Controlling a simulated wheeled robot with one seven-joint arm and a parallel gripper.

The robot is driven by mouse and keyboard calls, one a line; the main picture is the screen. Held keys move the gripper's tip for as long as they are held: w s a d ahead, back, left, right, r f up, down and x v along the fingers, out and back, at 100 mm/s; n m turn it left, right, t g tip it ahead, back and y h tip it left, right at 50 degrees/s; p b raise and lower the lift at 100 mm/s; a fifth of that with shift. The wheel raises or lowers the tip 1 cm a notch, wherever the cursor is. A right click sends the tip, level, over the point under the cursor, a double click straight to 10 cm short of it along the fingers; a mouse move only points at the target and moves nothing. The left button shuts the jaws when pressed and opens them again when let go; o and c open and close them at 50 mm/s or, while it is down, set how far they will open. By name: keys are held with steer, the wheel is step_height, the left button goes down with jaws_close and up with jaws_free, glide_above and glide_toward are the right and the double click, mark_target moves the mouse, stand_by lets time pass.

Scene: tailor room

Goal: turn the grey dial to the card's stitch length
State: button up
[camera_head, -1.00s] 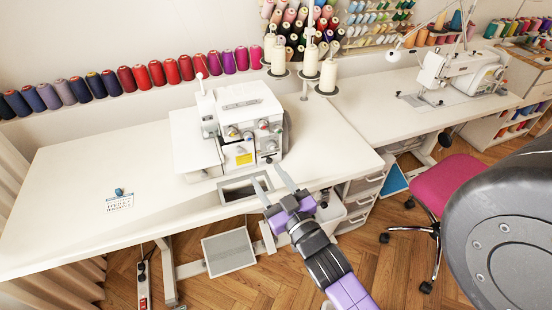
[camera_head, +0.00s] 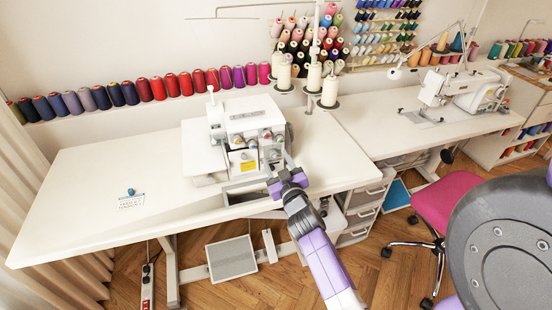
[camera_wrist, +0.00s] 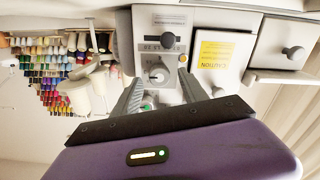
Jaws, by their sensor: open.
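The white overlock machine (camera_head: 240,132) stands on the table, its dial side facing my gripper. In the wrist view the round grey dial (camera_wrist: 157,74), with a light centre, sits on the machine's face between my two fingers. My gripper (camera_head: 279,164) is open at the machine's lower right front; in the wrist view its fingertips (camera_wrist: 158,78) are on either side of the dial. I cannot tell whether they touch it. The card (camera_head: 131,201) lies on the table at the left with a small blue object on it; its writing is too small to read.
Thread cones (camera_head: 330,91) stand behind the machine. The white table (camera_head: 90,180) is clear around the card. A pink chair (camera_head: 443,200) stands at the right.

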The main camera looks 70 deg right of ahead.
steer(key=shift+w+d, duration=0.35)
steer(key=shift+d, duration=0.1)
jaws_close()
steer(key=shift+n, duration=0.3)
steer(key=n+b, duration=0.1)
steer(key=n, duration=0.2)
steer(key=shift+a+n, duration=0.1)
steer(key=shift+n, duration=2.4)
